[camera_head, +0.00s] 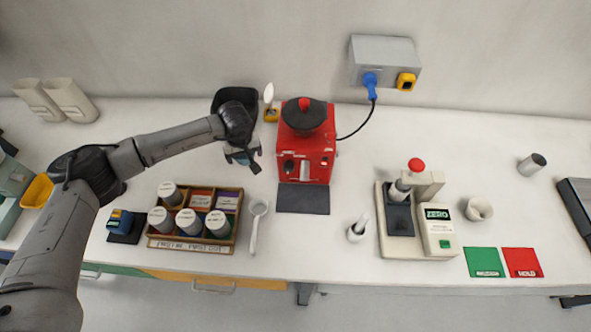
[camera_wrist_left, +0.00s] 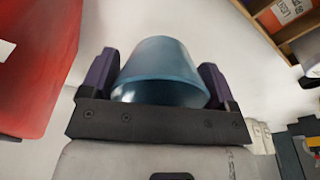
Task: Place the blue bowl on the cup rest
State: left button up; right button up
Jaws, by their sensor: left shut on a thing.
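My left gripper (camera_head: 245,160) is shut on the blue bowl (camera_wrist_left: 160,72), whose smooth side sits between the two dark fingers in the left wrist view. In the head view only a small bluish part of the bowl (camera_head: 241,156) shows beneath the wrist. The gripper holds it above the table, left of the red machine (camera_head: 307,150). A dark flat plate (camera_head: 303,199) lies in front of that machine and is bare. No part is labelled as the cup rest; this plate may be it. My right gripper is not in view.
A wooden rack (camera_head: 194,244) with several labelled jars stands in front of the gripper. A white spoon (camera_head: 256,225) lies right of it. The red machine is close to the gripper.

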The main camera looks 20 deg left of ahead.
aim_at(251, 176)
pick_arm(q)
jog(key=shift+w+d+f, duration=0.1)
jog(key=shift+w, duration=0.05)
jog(key=shift+f, duration=4.95)
jog(key=shift+f, duration=0.2)
jog(key=o, duration=0.9)
jog(key=shift+r, duration=0.1)
jog(key=r, duration=0.4)
jog(key=s+r, duration=0.1)
jog(key=r, duration=0.3)
jog(key=d+r, duration=0.1)
jog(key=r, duration=0.3)
jog(key=shift+s+d+r, duration=0.1)
jog(key=shift+s, duration=0.15)
